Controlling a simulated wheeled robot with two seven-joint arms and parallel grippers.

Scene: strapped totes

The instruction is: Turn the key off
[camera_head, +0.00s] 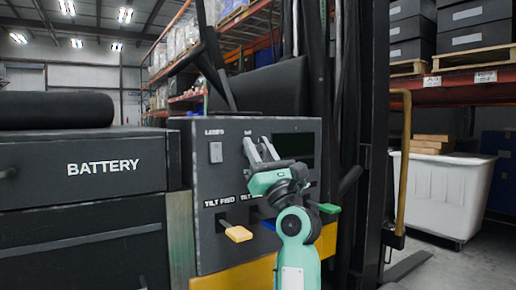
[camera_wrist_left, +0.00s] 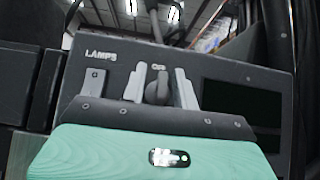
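The key (camera_wrist_left: 157,88) is a dark upright grip on the dark control panel (camera_wrist_left: 230,72), below a small white label that is too blurred to read. In the head view my gripper hides the key. My left gripper (camera_head: 257,141) is at the panel face, and its two grey fingers (camera_wrist_left: 160,83) stand apart, one on each side of the key. A narrow gap shows on both sides of the key, so the fingers look open around it and not closed on it. My right gripper is in neither view.
A lamps switch (camera_head: 216,152) sits left of the key and a dark screen (camera_head: 294,147) to the right. Below are a yellow lever (camera_head: 238,233) and a green lever (camera_head: 330,208). A battery box (camera_head: 80,190) stands left. A white bin (camera_head: 440,195) stands right.

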